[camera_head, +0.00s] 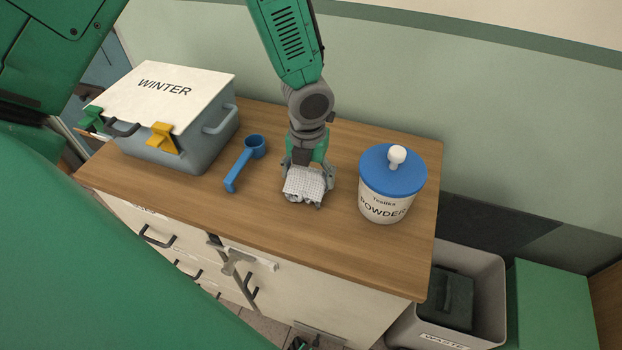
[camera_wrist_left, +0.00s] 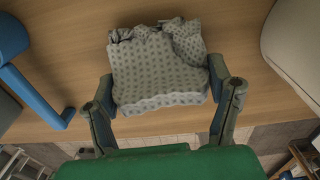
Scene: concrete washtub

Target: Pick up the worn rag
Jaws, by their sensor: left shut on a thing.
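The worn rag (camera_head: 304,184) is a crumpled white cloth with a grey pattern, near the front middle of the wooden counter top (camera_head: 250,218). My left gripper (camera_head: 307,177) reaches down to it, with one finger on each side. In the left wrist view the rag (camera_wrist_left: 160,70) fills the space between the two fingers of the left gripper (camera_wrist_left: 163,92), which is shut on it. The rag appears to be at the counter surface; I cannot tell whether it is lifted. My right gripper is not in view.
A blue scoop (camera_head: 242,165) lies left of the rag. A powder tub (camera_head: 386,200) with a blue lid stands close on the right. A grey box (camera_head: 190,145) with a WINTER lid stands at the left. A waste bin (camera_head: 480,290) is beyond the counter's right end.

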